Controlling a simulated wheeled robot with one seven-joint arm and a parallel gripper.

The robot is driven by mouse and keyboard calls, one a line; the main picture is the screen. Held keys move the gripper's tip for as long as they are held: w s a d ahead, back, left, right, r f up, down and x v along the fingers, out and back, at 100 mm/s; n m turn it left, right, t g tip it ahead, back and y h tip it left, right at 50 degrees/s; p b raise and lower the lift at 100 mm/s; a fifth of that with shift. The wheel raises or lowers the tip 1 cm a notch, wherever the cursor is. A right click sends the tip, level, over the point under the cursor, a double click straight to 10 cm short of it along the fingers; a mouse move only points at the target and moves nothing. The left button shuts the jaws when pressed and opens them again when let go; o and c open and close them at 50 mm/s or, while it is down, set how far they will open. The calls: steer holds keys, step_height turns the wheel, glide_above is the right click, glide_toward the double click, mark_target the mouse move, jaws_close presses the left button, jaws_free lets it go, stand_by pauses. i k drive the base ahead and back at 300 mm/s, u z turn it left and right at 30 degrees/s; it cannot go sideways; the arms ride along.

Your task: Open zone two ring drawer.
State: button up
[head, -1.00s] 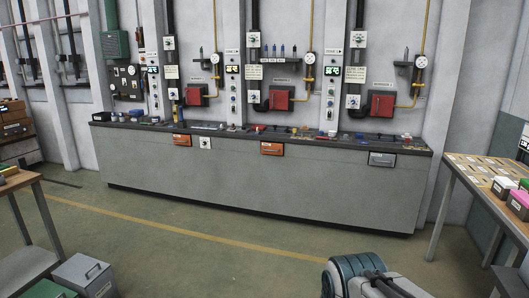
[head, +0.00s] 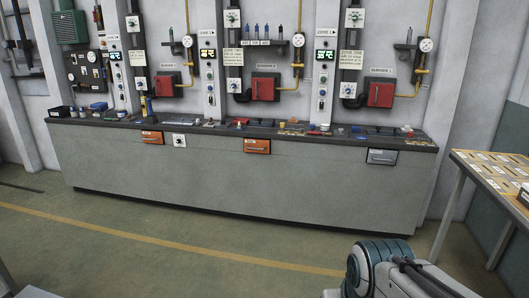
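A long grey bench (head: 240,187) with a dark top stands against the wall. Three small drawer fronts are set in its upper edge: an orange one (head: 152,137) at left, an orange one (head: 257,146) near the middle and a grey one (head: 382,157) at right. All look closed. Their labels are too small to read, so I cannot tell which is the zone two ring drawer. Zone panels stand on the wall above, including one (head: 208,70) between the two left red burner boxes. Part of my arm shows at the lower right; my gripper's fingers are not visible.
Small parts and trays lie along the bench top. Red burner boxes (head: 264,88), gauges and yellow pipes are on the wall above. A table (head: 463,178) with cards stands at the right. The floor (head: 215,258) before the bench is clear, crossed by a yellow line.

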mark_target(253, 144)
steer(key=z, duration=0.1)
steer(key=i, duration=1.6)
steer(key=u, duration=0.3)
steer(key=i, duration=1.65)
steer(key=u, duration=0.7)
steer(key=i, duration=0.9)
steer(key=u, duration=0.3)
